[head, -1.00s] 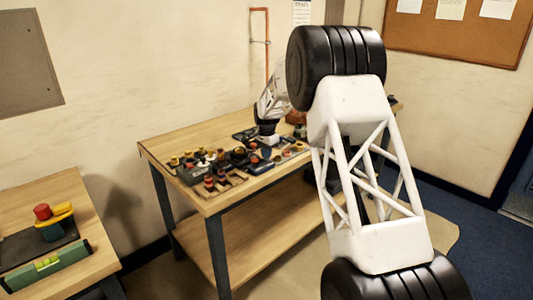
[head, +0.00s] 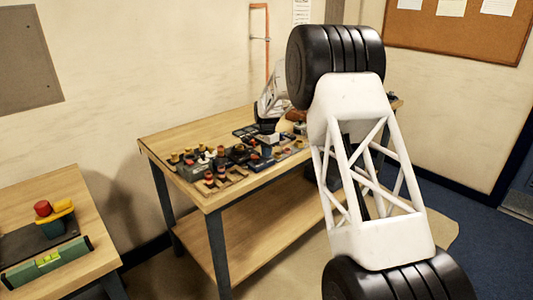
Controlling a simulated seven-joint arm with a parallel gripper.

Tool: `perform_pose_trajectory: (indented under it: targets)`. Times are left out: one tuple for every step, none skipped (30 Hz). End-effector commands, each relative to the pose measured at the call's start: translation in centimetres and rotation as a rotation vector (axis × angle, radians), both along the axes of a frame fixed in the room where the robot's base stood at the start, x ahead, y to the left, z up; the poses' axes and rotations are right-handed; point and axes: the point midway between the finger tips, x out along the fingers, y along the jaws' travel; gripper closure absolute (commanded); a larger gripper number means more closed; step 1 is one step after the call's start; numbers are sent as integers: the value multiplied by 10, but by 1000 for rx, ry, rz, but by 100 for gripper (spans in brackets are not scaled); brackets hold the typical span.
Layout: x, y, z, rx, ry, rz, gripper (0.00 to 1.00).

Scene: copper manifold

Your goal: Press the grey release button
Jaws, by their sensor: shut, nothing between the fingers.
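My gripper (head: 267,138) is small at the end of my white arm, low over the crowded back part of the wooden workbench (head: 165,140). Its fingers are shut with nothing between them. A cluster of small controls with red, yellow and dark caps (head: 208,178) lies on the bench in front and to the left of it. I cannot tell whether this is the grey release button, or whether my gripper touches anything.
A second wooden table (head: 85,205) at the left holds a green level (head: 48,262) and a red-and-yellow object (head: 55,211). An orange pipe (head: 267,45) runs up the wall behind the bench.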

Motion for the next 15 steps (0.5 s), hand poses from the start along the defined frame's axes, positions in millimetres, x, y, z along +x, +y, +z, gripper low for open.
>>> perform_pose_trajectory:
  targets:
    - [-1, 0, 4, 0, 1, 0, 100]
    - [0, 0, 8, 0, -1, 0, 100]
    - [1, 0, 15, 1, -4, 0, 100]
    - [1, 0, 21, 2, -6, 0, 100]
    - [1, 0, 27, 2, -8, 0, 100]
    - [2, 1, 34, 2, -11, 0, 100]
    - [2, 1, 40, 3, -11, 0, 100]
    - [2, 1, 45, 3, -13, 0, 100]
    - [2, 1, 53, 4, -13, 0, 100]
    - [3, 1, 59, 4, -13, 0, 100]
    - [3, 1, 64, 4, -13, 0, 100]
    - [3, 1, 71, 4, -15, 0, 100]
    - [3, 1, 77, 4, -15, 0, 100]
    - [3, 1, 82, 4, -15, 0, 100]
    - [3, 1, 90, 4, -15, 0, 100]
